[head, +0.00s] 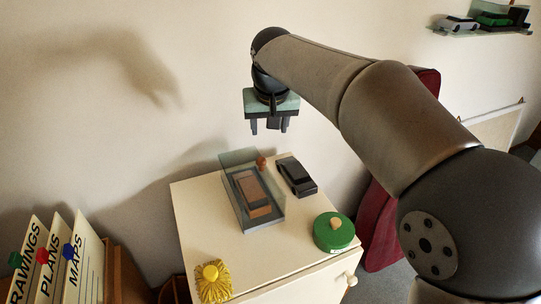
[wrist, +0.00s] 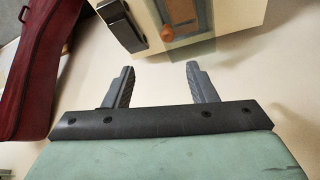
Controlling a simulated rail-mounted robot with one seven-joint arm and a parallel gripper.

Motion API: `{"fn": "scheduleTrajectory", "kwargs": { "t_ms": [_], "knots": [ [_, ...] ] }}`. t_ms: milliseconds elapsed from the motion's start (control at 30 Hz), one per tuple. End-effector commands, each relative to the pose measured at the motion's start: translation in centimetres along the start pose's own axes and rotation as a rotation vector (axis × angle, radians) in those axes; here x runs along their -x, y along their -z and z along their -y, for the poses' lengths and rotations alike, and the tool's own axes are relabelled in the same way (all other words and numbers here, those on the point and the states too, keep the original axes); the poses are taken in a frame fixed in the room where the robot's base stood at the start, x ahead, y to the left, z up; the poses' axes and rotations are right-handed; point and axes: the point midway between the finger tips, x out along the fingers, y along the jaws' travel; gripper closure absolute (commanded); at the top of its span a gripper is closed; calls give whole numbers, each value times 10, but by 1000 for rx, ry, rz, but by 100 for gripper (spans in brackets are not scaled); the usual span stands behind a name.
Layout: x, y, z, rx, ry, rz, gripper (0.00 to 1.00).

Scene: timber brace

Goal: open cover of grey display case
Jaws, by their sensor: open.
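The grey display case (head: 271,221) sits on the cream cabinet top, with a brown-orange object (head: 250,187) inside. A clear greenish pane (head: 232,160) shows along its left and far side; I cannot tell its exact angle. A small reddish-brown knob (head: 261,162) is at the case's far end. In the wrist view the knob (wrist: 168,33) shows ahead of my fingers, with part of the case (wrist: 186,16) behind it. My gripper (head: 270,125) is open and empty, above the far end of the case, apart from it; its two fingers also show in the wrist view (wrist: 158,75).
A wall is behind; a dark red case (head: 380,235) stands right of the cabinet.

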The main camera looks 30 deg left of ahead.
Motion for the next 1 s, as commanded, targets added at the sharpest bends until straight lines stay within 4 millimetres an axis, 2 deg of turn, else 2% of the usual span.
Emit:
{"fn": "scheduleTrajectory", "kwargs": {
  "t_ms": [33,100,267,700,900,1000],
  "knots": [
    [-2,4,11,10,7,-6,48],
    [-5,7,16,13,11,-11,48],
    [-27,7,17,13,11,-9,48],
    [-122,8,17,13,10,-8,48],
    [-155,9,17,13,10,-10,48],
    [-166,9,18,13,11,-12,48]
  ]
}}
